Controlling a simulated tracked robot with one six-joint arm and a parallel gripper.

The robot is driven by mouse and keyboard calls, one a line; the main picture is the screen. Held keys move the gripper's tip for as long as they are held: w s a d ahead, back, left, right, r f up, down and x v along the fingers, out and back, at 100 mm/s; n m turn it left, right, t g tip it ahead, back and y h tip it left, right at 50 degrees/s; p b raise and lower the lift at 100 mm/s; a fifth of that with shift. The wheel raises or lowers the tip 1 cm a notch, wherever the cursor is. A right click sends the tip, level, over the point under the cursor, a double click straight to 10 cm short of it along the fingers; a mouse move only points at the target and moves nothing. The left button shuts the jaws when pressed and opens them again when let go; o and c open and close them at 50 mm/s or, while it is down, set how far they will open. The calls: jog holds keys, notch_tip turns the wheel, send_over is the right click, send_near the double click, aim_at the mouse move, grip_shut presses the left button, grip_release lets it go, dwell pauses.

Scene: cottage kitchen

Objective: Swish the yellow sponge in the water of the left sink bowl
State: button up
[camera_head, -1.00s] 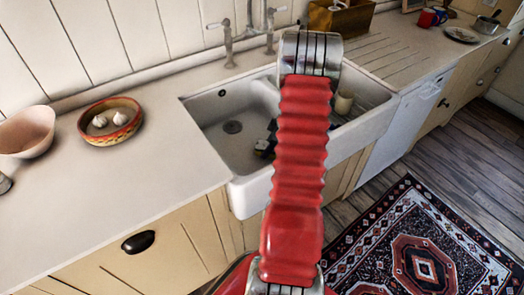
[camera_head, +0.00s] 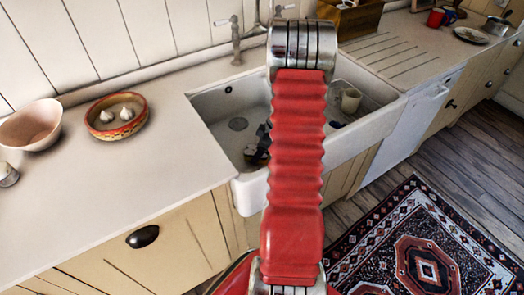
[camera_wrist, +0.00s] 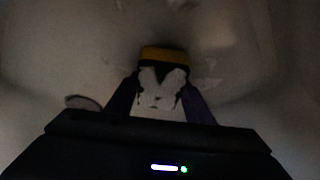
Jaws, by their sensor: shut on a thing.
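The yellow sponge (camera_wrist: 163,56) shows in the dim wrist view, with a dark band along its near side. My gripper (camera_wrist: 161,84) is shut on it, one purple finger on each side. Pale patches lie between the fingers; I cannot tell what they are. In the head view my gripper (camera_head: 257,150) is low inside the left sink bowl (camera_head: 215,112), mostly behind my red arm, and the sponge is hidden there. I cannot make out the water surface clearly.
A cream mug (camera_head: 350,100) stands in the right sink bowl. The taps (camera_head: 236,42) rise behind the sink. A painted bowl with garlic (camera_head: 116,115) and a pink bowl (camera_head: 30,126) stand on the left counter. The counter between them and the sink is clear.

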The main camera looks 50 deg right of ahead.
jog(key=shift+w+a, duration=0.2)
jog(key=shift+a, duration=0.35)
jog(key=shift+w+a, duration=0.15)
jog(key=shift+a, duration=0.4)
jog(key=shift+s+d, duration=0.5)
jog(key=shift+d, duration=1.1)
jog(key=shift+s+d, duration=0.5)
jog(key=shift+d, duration=1.15)
jog(key=shift+s+d, duration=0.5)
jog(key=shift+d, duration=1.1)
jog(key=shift+w+a, duration=0.5)
jog(key=shift+a, duration=1.05)
jog(key=shift+w+a, duration=0.45)
jog(key=shift+a, duration=1.1)
jog(key=shift+w+a, duration=0.5)
jog(key=shift+a, duration=1.05)
jog(key=shift+s+d, duration=0.2)
jog(key=shift+d, duration=0.5)
jog(key=shift+s+d, duration=0.25)
jog(key=shift+d, duration=0.45)
jog(key=shift+s+d, duration=0.2)
jog(key=shift+d, duration=0.5)
jog(key=shift+s+d+r, duration=0.1)
jog(key=shift+d, duration=0.15)
jog(key=shift+a+r, duration=0.1)
jog(key=shift+r, duration=10.35)
